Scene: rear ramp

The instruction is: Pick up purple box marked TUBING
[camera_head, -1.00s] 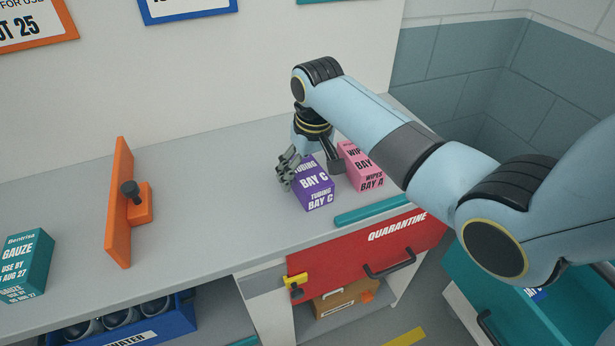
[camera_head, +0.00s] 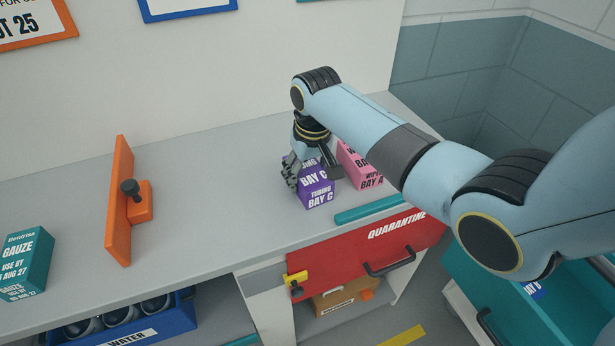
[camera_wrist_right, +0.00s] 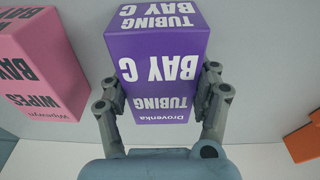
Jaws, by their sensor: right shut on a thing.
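The purple box (camera_head: 318,189) marked TUBING, BAY C, stands on the grey counter, left of the pink box. My right gripper (camera_head: 312,170) reaches down over it with fingers on both sides. In the right wrist view the purple box (camera_wrist_right: 158,60) fills the space between the fingers of my right gripper (camera_wrist_right: 163,100), which are shut on it. The box looks upright and on or very near the counter; I cannot tell if it is lifted. My left gripper is not in view.
A pink WIPES box (camera_head: 361,168) stands close on the right, partly behind my arm. An orange upright panel (camera_head: 119,205) and a teal GAUZE box (camera_head: 25,262) are on the left. A teal bar (camera_head: 368,210) lies along the front edge above the red QUARANTINE drawer (camera_head: 365,255).

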